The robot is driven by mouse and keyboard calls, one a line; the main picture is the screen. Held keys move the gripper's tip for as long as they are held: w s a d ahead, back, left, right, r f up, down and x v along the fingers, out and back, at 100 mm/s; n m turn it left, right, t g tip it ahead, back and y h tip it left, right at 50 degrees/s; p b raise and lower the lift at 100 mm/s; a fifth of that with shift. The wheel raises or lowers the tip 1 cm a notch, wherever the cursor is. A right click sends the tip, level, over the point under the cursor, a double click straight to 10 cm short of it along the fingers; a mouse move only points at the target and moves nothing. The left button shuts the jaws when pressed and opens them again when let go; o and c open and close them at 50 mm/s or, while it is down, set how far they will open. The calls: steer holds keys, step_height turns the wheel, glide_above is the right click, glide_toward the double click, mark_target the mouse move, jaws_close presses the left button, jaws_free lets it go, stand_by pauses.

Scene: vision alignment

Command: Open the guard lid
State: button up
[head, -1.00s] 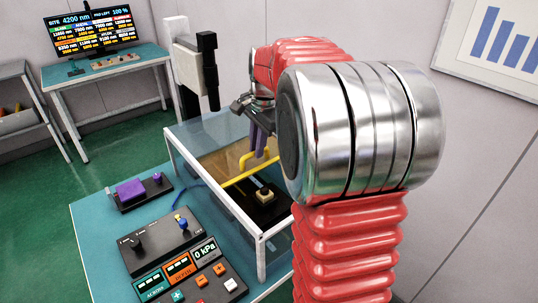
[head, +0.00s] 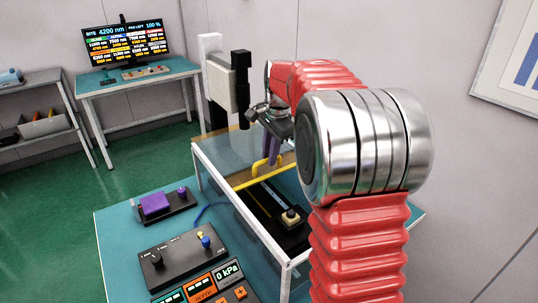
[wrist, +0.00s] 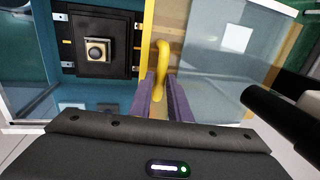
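The guard lid (wrist: 212,95) is a clear panel over a glass-walled case with a white frame. A yellow strip (head: 248,184) runs along its front edge. Its yellow handle (wrist: 163,65) stands between the purple fingers of my gripper (wrist: 162,92) in the wrist view. The fingers sit close on both sides and look shut on the handle. In the head view, my gripper (head: 273,150) is above the case, at the handle. A black fixture (wrist: 92,70) with a small pale block (wrist: 96,52) lies uncovered in front of the yellow strip.
A dark post (head: 241,85) stands behind the case, left of my arm; a dark cylinder (wrist: 275,110) shows close at right in the wrist view. A control panel (head: 180,262) and a purple-topped box (head: 157,204) stand left of the case. A screen (head: 123,42) stands farther back.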

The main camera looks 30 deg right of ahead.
steer(key=o, duration=0.3)
steer(key=shift+o, duration=0.2)
steer(key=shift+r, duration=0.1)
step_height(320, 180, up, 13)
steer(key=s, duration=0.2)
steer(key=shift+s, duration=0.3)
steer(key=shift+r, duration=0.1)
stand_by(0.3)
